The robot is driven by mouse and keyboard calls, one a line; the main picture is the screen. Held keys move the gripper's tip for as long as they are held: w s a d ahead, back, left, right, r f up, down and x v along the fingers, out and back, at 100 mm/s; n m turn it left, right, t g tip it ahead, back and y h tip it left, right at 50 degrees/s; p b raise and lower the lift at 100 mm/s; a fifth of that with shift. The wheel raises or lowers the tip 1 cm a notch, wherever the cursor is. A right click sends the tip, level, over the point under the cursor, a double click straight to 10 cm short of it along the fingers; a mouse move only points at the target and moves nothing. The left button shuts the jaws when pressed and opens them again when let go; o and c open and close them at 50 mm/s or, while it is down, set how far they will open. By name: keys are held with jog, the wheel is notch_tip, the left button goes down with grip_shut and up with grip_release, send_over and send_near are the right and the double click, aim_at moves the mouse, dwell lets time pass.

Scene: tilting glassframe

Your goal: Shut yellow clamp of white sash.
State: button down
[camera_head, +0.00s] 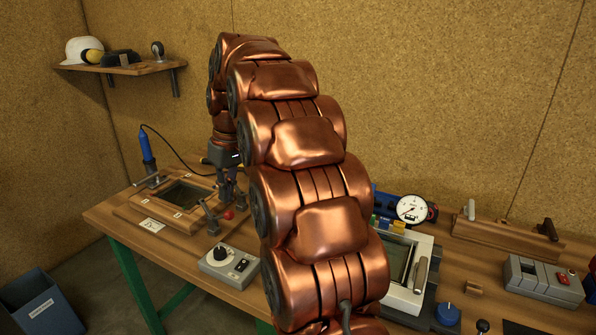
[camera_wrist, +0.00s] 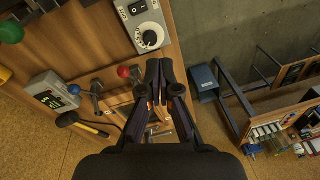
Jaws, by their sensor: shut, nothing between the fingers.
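The white sash (camera_head: 428,243) lies on the bench right of my arm in the head view. My arm hides its left part, and a pale upright handle stands at its right side. I cannot make out a yellow clamp on it; it may be behind my arm. My gripper (camera_head: 229,190) is far to the left of the sash, over the right side of a wooden frame. In the wrist view my gripper (camera_wrist: 160,68) is shut and empty, near a red-knobbed clamp (camera_wrist: 123,72). The white sash is not clearly seen in the wrist view.
The wooden frame (camera_head: 143,207) and a dial box (camera_head: 229,263) are on the left of the bench. Small coloured blocks (camera_head: 385,223) and a round gauge (camera_head: 411,209) stand behind the sash. A grey box (camera_head: 541,280) sits at right. A blue bin (camera_head: 41,305) is on the floor.

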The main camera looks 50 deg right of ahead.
jog(key=w+d+t+h+p, duration=0.1)
jog(key=w+d, duration=0.2)
jog(key=d, duration=1.1)
jog(key=w+d+t+p, duration=0.1)
jog(key=w+d, duration=0.2)
jog(key=d, duration=1.1)
notch_tip(320, 180, down, 9)
jog(key=n+p, duration=0.1)
jog(key=shift+s+r+p, duration=0.2)
jog(key=shift+s+p, duration=0.1)
jog(key=shift+s, duration=0.15)
jog(key=shift+d, duration=0.1)
jog(key=shift+s+f+t+b, duration=0.1)
jog(key=shift+t+b, duration=0.2)
jog(key=shift+b, duration=0.45)
